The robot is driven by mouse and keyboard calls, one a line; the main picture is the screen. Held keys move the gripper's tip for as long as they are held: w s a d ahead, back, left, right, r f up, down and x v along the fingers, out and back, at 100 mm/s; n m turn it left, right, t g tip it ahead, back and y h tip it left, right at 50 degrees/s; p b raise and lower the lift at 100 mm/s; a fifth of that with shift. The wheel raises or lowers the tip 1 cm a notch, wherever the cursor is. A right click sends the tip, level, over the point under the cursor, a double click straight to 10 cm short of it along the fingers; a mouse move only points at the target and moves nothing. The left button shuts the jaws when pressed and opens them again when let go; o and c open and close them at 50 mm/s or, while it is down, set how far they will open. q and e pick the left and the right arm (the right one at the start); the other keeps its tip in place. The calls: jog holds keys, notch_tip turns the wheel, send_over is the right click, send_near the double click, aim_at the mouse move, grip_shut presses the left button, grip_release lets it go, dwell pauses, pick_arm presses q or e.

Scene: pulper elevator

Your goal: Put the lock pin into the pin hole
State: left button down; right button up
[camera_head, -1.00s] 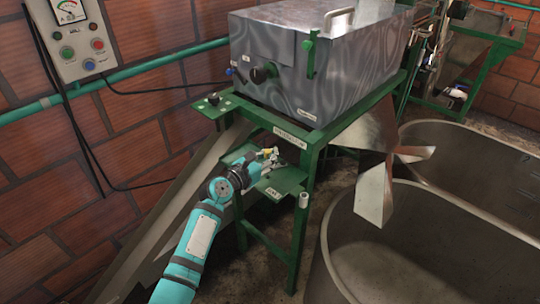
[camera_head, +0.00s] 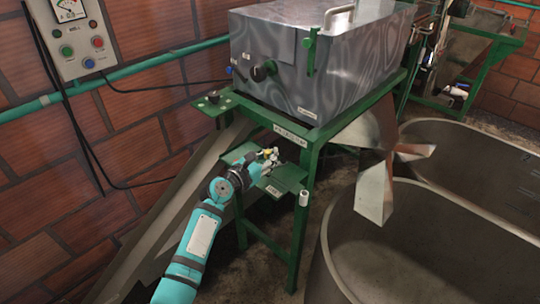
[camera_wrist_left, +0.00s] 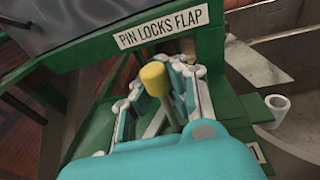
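My left gripper (camera_head: 268,157) is low over the small green shelf below the metal housing. In the left wrist view its two fingers (camera_wrist_left: 160,82) stand on either side of a pin with a yellow head (camera_wrist_left: 153,78) and a pale shaft. The yellow head is close between the fingertips; whether they press on the pin I cannot tell. In the head view the pin is only a tiny yellow spot. A label "PIN LOCKS FLAP" (camera_wrist_left: 163,25) is on the green frame just beyond. I cannot make out the pin hole for certain. My right gripper is not in view.
A short pale tube (camera_head: 304,199) is on the green frame's leg, right of the shelf (camera_head: 287,174); it also shows in the left wrist view (camera_wrist_left: 278,104). The metal housing (camera_head: 300,65) is above. A large grey tub (camera_head: 340,245) stands at right.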

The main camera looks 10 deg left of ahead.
aim_at(270, 173)
pick_arm(q)
jog(key=shift+f+b, duration=1.6)
jog(key=shift+f, duration=0.55)
jog(key=c, duration=1.4)
grip_release()
jog(key=v, duration=1.2)
